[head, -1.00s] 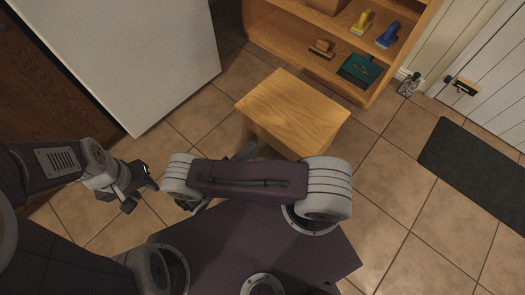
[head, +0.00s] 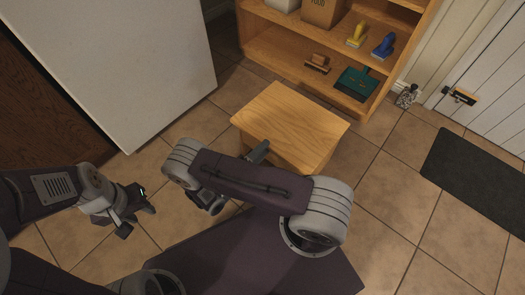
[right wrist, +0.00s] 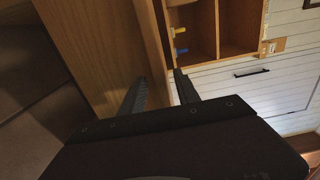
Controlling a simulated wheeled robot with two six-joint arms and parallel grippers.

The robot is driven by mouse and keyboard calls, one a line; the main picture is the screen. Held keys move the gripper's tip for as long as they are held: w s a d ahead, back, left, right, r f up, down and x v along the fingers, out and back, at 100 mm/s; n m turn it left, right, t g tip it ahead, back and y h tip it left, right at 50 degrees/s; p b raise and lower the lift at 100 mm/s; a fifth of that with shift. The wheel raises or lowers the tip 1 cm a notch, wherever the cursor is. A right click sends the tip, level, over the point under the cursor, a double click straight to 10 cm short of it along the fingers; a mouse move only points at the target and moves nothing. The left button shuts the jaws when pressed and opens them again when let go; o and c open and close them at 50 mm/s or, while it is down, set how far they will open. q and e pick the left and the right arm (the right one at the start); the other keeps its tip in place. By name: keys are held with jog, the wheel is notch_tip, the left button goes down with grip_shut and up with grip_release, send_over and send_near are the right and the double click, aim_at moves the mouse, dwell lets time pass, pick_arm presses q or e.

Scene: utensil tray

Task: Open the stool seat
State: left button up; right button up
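The wooden stool (head: 292,120) stands in the middle of the head view, its light wood seat lying flat and closed. My right gripper (head: 258,153) is at the seat's near left edge, partly hidden behind my own arm. In the right wrist view, my right gripper's two dark fingers (right wrist: 162,92) are apart, with the wooden stool (right wrist: 95,50) close by; I cannot tell whether they touch it. My left gripper (head: 138,212) is above the floor at left, fingers apart and empty, away from the stool.
A wooden shelf (head: 330,85) behind the stool holds a yellow brush, a blue brush and a green dustpan (head: 356,83). A white cabinet (head: 120,60) stands at back left. A dark mat (head: 480,170) lies at right before a white door. Tiled floor right of the stool is free.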

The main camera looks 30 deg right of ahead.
grip_shut()
dwell(1.4)
